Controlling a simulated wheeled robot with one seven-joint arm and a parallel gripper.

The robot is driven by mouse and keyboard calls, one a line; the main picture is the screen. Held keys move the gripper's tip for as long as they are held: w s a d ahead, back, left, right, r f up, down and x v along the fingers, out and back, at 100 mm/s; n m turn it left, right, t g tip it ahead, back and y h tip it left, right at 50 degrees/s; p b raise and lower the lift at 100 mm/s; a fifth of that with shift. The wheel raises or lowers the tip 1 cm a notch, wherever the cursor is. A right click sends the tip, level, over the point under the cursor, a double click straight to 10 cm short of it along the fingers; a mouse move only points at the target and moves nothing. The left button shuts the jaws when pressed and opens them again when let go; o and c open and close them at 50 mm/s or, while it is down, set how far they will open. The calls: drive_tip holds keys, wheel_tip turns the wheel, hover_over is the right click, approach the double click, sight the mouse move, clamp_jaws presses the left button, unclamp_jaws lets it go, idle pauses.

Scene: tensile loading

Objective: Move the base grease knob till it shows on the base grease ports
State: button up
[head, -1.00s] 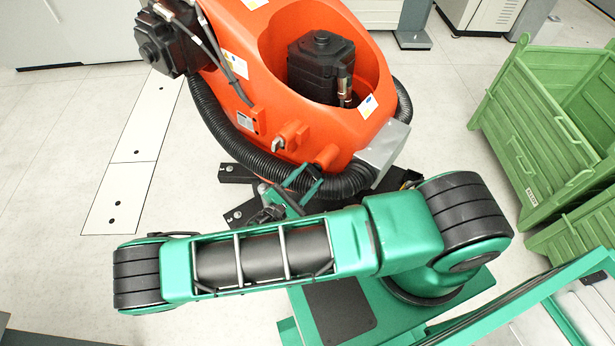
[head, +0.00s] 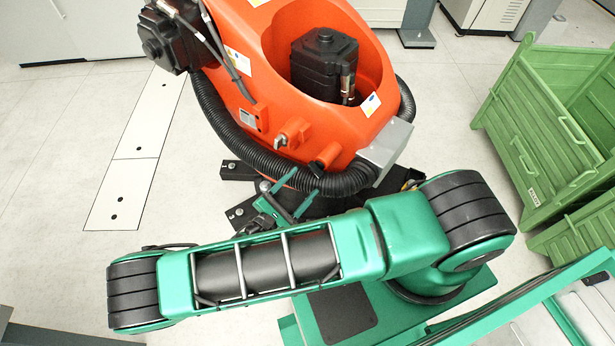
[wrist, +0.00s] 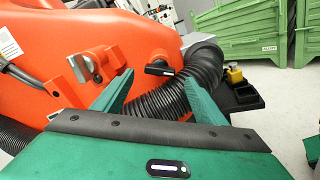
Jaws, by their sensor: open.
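A black knob (wrist: 160,68) sits on an orange boss on the side of the orange machine (wrist: 60,35) in the wrist view. Its lever lies roughly level. In the head view the knob (head: 317,168) is small, just above the black hose. My gripper (wrist: 160,92) is open and empty, its two green fingers left and right of the knob in the picture, apparently short of it. My gripper (head: 307,184) also shows in the head view, between my forearm and the machine. Grease port markings cannot be made out.
A ribbed black hose (wrist: 170,97) curves close by the right finger and below the knob. A metal fitting on a second orange boss (wrist: 85,67) stands left of the knob. Green crates (head: 540,130) stand at the right. Floor at the left is clear.

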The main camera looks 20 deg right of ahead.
drive_tip(key=v, duration=0.6)
drive_tip(key=shift+c, duration=0.6)
